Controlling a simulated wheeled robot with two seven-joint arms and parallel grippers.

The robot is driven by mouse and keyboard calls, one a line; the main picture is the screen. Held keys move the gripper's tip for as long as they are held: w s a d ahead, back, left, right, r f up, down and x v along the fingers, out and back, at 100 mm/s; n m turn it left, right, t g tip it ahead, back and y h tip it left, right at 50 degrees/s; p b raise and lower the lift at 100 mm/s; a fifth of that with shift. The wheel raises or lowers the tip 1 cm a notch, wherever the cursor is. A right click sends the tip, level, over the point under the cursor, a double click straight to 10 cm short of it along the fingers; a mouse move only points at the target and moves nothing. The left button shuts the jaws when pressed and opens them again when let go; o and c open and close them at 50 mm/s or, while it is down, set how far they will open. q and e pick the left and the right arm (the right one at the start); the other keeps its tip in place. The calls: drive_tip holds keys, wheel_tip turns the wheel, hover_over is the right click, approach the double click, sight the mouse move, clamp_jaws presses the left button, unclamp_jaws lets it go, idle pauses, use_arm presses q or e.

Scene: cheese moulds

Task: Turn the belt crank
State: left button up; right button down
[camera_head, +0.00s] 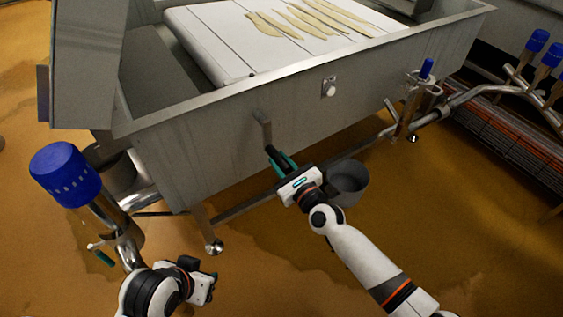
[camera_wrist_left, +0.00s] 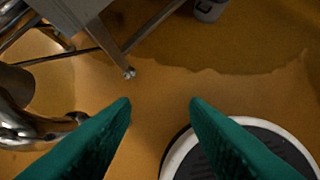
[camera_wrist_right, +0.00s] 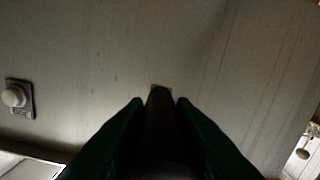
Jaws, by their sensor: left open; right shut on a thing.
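The belt crank (camera_head: 262,128) is a grey metal arm on the front wall of a steel trough (camera_head: 215,125). The white belt (camera_head: 215,45) lies in the trough and carries several pale strips. My right gripper (camera_head: 272,155) is at the crank's lower end. In the right wrist view its green fingers are shut on the dark crank handle (camera_wrist_right: 160,110), whose far end meets the grey wall. The fingers hide part of the handle. My left gripper (camera_wrist_left: 160,108) is open and empty above the brown floor; it is low at the left in the head view (camera_head: 210,280).
A round button (camera_head: 329,88) on a plate is right of the crank. A grey bucket (camera_head: 350,180) stands below the trough. A blue-topped pipe valve (camera_head: 66,172) rises at the left. More pipes and blue-capped valves (camera_head: 537,40) are at the right. The front floor is mostly clear.

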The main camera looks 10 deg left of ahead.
drive_tip(key=c, duration=1.2)
unclamp_jaws()
drive_tip(key=shift+s+d, duration=0.1)
use_arm(q)
drive_tip(key=s+g, duration=0.1)
drive_tip(key=s+a+p, duration=0.1)
drive_tip(key=s, duration=0.1)
drive_tip(key=shift+s+f+g, duration=0.1)
drive_tip(key=shift+g, duration=0.3)
use_arm(e)
drive_tip(key=v, duration=1.1)
drive_tip(key=shift+s+d, duration=0.25)
drive_tip(key=shift+s, duration=0.1)
